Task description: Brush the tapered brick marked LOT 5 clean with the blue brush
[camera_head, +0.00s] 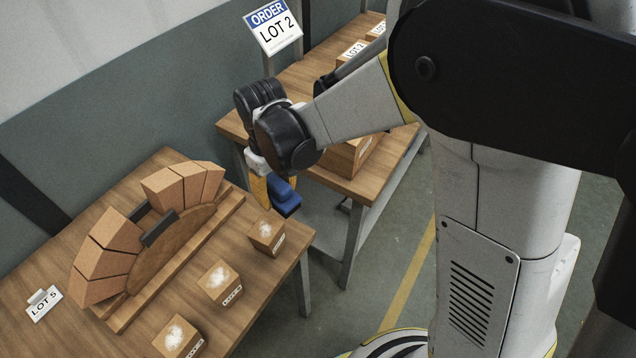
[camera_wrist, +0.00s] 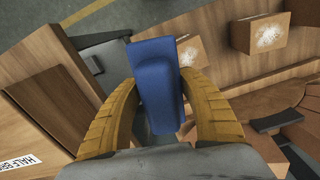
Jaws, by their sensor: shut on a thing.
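My gripper (camera_head: 270,188) is shut on the blue brush (camera_head: 286,198), held near the corner gap between the two tables. In the wrist view the blue brush (camera_wrist: 157,85) sits between my yellow fingers. Three tapered bricks with white dusty patches stand in a row on the near table: a far one (camera_head: 267,232), a middle one (camera_head: 217,281) and a near one (camera_head: 178,337). Their front labels are too small to read. Two dusty bricks also show in the wrist view, one at the top right (camera_wrist: 265,33) and one partly behind a finger (camera_wrist: 191,50). The brush is apart from them.
A brick arch on a wooden form (camera_head: 170,250) stands behind the row, with a gap at its top. A LOT 5 card (camera_head: 44,304) lies left. An ORDER LOT 2 sign (camera_head: 271,27) stands by the far table (camera_head: 232,125), which holds more boxes.

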